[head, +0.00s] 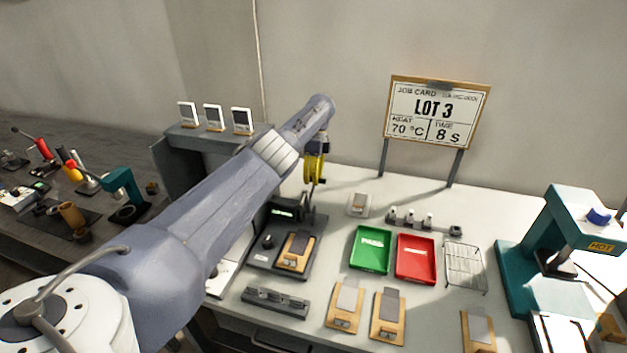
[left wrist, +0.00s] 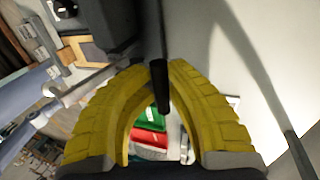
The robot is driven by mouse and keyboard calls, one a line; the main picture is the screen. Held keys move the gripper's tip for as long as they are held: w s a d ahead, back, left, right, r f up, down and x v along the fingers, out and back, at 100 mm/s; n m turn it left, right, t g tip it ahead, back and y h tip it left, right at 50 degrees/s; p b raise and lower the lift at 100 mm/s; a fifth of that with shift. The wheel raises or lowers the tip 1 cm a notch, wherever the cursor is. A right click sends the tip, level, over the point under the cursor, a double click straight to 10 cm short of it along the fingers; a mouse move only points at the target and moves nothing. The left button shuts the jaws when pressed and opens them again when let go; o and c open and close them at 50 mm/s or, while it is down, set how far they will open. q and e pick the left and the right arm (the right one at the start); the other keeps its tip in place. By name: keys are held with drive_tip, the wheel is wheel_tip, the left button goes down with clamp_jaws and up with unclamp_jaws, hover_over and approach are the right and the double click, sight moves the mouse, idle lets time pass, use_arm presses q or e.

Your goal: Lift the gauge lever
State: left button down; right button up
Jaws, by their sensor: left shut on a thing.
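The thickness gauge (head: 282,213) stands on the bench with a small green display, a dark post and a knob on its base. A sample card (head: 297,251) with a grey plate on a tan backing lies on the base. My left gripper (head: 315,182), with yellow fingers, is at the gauge's upper right side. In the left wrist view my left gripper (left wrist: 162,66) is shut on the dark gauge lever (left wrist: 161,98), whose end pokes out between the fingertips. In the head view the fingers largely hide the lever. My right gripper is out of view.
A green tray (head: 370,250) and a red tray (head: 416,259) lie right of the gauge, with a wire rack (head: 465,267) beyond. Several sample cards lie in front. A teal press (head: 563,230) marked HOT stands right. The job card (head: 436,112) stands behind.

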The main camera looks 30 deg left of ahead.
use_arm(q)
drive_tip(key=shift+w+r, duration=0.1)
drive_tip(key=c, duration=1.4)
unclamp_jaws()
drive_tip(key=shift+o, duration=0.2)
drive_tip(key=shift+r, duration=4.85)
